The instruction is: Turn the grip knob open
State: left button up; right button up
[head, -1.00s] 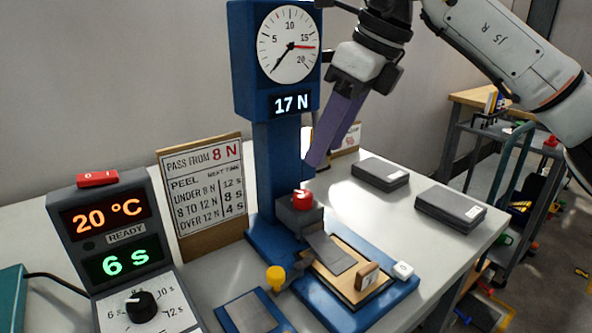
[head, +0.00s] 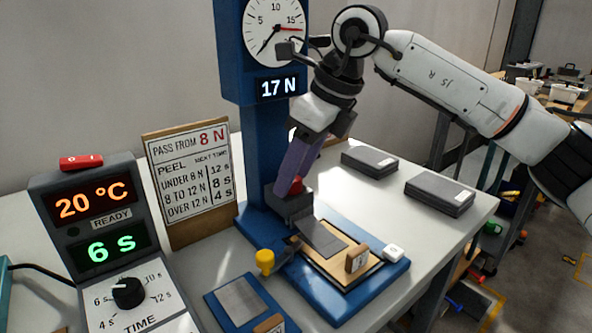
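The red grip knob (head: 296,187) sits on a dark grey clamp block (head: 290,203) at the foot of the blue tester column (head: 264,150). My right gripper (head: 293,178) points down with its purple fingers at the knob and partly covers it. I cannot tell whether the fingers touch the knob or are closed around it. A grey strip (head: 322,238) runs from under the block onto a wooden plate (head: 335,262) on the blue base. The tester display (head: 277,87) reads 17 N. My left gripper is not in view.
A yellow knob (head: 264,260) stands at the left of the base, and a white button (head: 393,252) at its right. A timer box (head: 92,225) shows 20 °C, READY and 6 s. A sign (head: 190,180) stands behind. Two dark boxes (head: 440,195) lie on the right of the table.

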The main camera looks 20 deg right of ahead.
jog(key=c, duration=1)
jog(key=shift+r+n+g+p, duration=0.3)
jog(key=shift+n+p, duration=0.4)
jog(key=shift+p, duration=0.45)
jog(key=shift+n+p, duration=0.4)
jog(key=shift+p, duration=0.2)
jog(key=shift+w+n+g+y+p, duration=0.1)
jog(key=shift+n+g+y+p, duration=0.3)
jog(key=shift+n+p, duration=0.4)
jog(key=shift+f+n, duration=0.2)
jog(key=shift+n, duration=0.2)
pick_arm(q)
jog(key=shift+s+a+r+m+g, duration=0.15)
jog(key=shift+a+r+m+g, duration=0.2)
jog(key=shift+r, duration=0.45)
pick_arm(e)
jog(key=o, duration=1.1)
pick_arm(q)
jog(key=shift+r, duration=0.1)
pick_arm(e)
jog(key=shift+d, duration=0.1)
